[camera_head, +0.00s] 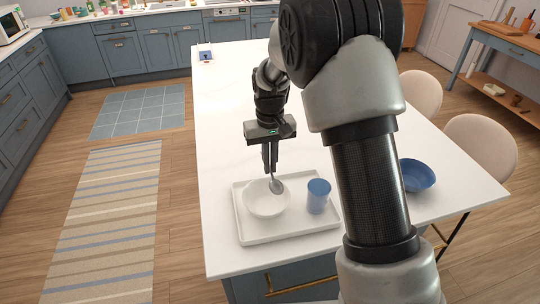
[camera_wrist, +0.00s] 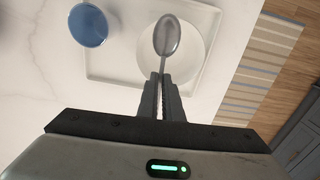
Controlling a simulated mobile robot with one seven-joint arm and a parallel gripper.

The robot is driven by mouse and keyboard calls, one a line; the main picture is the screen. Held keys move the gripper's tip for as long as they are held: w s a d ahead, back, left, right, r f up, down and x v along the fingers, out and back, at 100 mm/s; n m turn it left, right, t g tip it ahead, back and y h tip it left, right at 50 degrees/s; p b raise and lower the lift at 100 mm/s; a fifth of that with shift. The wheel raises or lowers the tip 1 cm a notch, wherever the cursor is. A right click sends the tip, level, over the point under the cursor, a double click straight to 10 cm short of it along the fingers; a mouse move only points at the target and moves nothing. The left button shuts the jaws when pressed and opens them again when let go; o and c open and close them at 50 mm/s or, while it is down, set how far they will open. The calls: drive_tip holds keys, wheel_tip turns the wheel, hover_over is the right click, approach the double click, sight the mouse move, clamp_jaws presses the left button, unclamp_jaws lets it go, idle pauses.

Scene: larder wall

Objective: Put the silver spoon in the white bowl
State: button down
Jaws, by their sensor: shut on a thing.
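The silver spoon (camera_wrist: 167,36) is held by its handle in my gripper (camera_wrist: 160,76), which is shut on it. In the head view the spoon (camera_head: 277,186) hangs below my gripper (camera_head: 270,172), bowl end down, over the right part of the white bowl (camera_head: 262,204). In the wrist view the spoon overlaps the white bowl (camera_wrist: 193,62). I cannot tell whether the spoon touches the bowl. The white bowl stands on a white tray (camera_head: 277,238) on the white island top.
A blue cup (camera_head: 318,196) stands on the tray right of the bowl; it also shows in the wrist view (camera_wrist: 88,25). A blue bowl (camera_head: 418,175) sits at the island's right, partly behind my arm. The island top (camera_head: 222,120) is mostly clear behind the tray.

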drive_tip(key=shift+s+f+b, duration=0.2)
drive_tip(key=shift+f+b, duration=0.25)
drive_tip(key=shift+f, duration=0.25)
wheel_tip(320, 180, down, 4)
drive_tip(key=b, duration=0.2)
drive_tip(key=shift+f+b, duration=0.25)
drive_tip(key=shift+b, duration=0.1)
drive_tip(key=c, duration=1.8)
unclamp_jaws()
drive_tip(key=shift+c, duration=0.2)
drive_tip(key=shift+r, duration=0.1)
wheel_tip(320, 180, up, 17)
drive_tip(key=shift+r, duration=0.15)
